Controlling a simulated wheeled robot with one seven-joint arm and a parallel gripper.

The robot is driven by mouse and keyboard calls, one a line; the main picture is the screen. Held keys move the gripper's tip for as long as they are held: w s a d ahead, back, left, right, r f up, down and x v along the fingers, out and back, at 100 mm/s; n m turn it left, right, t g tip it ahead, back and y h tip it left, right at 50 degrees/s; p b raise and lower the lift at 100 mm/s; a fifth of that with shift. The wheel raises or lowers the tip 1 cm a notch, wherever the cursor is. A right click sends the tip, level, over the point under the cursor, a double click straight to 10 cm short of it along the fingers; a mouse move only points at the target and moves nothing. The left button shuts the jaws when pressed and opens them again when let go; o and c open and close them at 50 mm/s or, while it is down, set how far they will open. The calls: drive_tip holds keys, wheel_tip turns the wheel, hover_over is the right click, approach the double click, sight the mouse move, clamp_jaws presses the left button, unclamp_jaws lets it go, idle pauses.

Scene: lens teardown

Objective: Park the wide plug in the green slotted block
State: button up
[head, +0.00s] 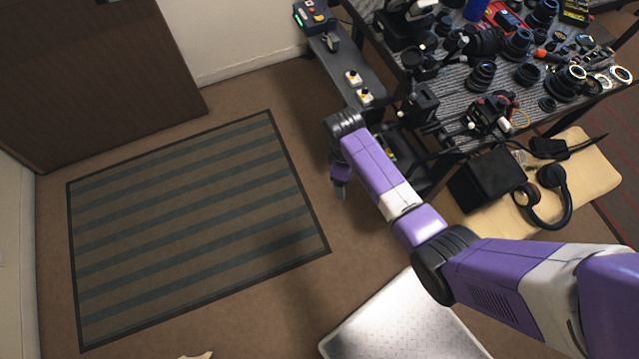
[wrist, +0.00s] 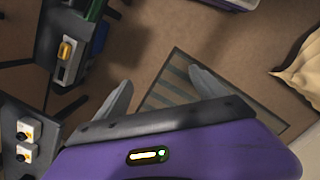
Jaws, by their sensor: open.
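My gripper (head: 340,190) hangs over the brown floor, between the striped mat and the dark bench, in the head view. In the wrist view its two grey fingers (wrist: 160,76) are spread wide with nothing between them. A green piece (wrist: 93,10) shows at the top left of the wrist view, cut off by the edge; I cannot tell whether it is the slotted block. Beside it, a grey fitting with a gold knob (wrist: 66,50) sits on a dark unit. I cannot pick out the wide plug in either view. My arm hides part of the bench area.
A narrow dark bench (head: 340,68) carries two white switches (head: 353,78) and a button box (head: 316,16). The table (head: 462,70) at upper right is crowded with lenses and tools. A wooden board below it holds headphones (head: 547,197).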

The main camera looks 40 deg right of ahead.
drive_tip(key=a+m, duration=0.5)
drive_tip(key=a, duration=0.5)
drive_tip(key=shift+s+a+y+p, duration=0.15)
drive_tip(key=shift+y+p, duration=0.15)
drive_tip(key=shift+p, duration=0.1)
